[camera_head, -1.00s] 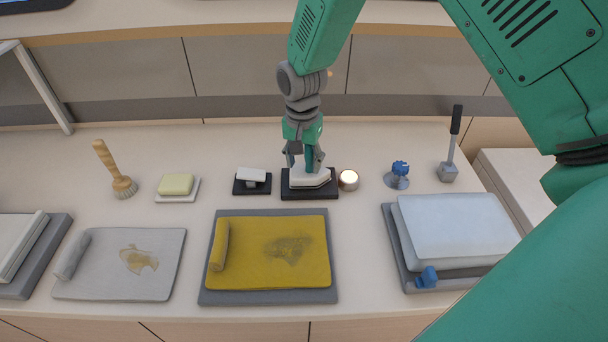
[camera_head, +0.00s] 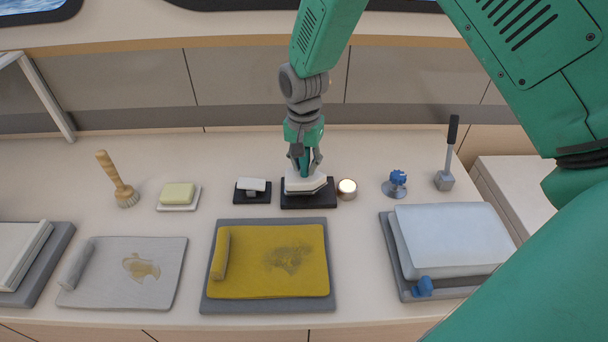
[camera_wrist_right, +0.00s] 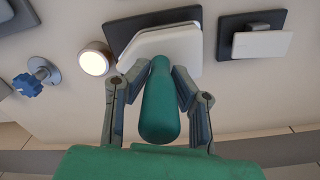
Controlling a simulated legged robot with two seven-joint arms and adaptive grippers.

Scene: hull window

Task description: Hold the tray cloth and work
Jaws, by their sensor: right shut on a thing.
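My right gripper (camera_head: 303,160) is shut on the green handle (camera_wrist_right: 160,105) of a white wedge-shaped tool (camera_head: 305,181). The tool rests on a black pad (camera_head: 327,200); it also shows in the right wrist view (camera_wrist_right: 182,45). A yellow cloth (camera_head: 255,275) with a dark smudge and a rolled left edge lies on a grey tray (camera_head: 325,304) in front. A grey cloth (camera_head: 110,285) with a brownish stain and a rolled left edge lies left of it. My left gripper is not in view.
Along the back stand a wooden brush (camera_head: 118,182), a yellow sponge (camera_head: 178,192), a small white piece on a black pad (camera_head: 252,186), a round lamp (camera_head: 347,189), a blue knob (camera_head: 398,178) and a grey handled tool (camera_head: 447,165). A pale padded block (camera_head: 455,235) lies right.

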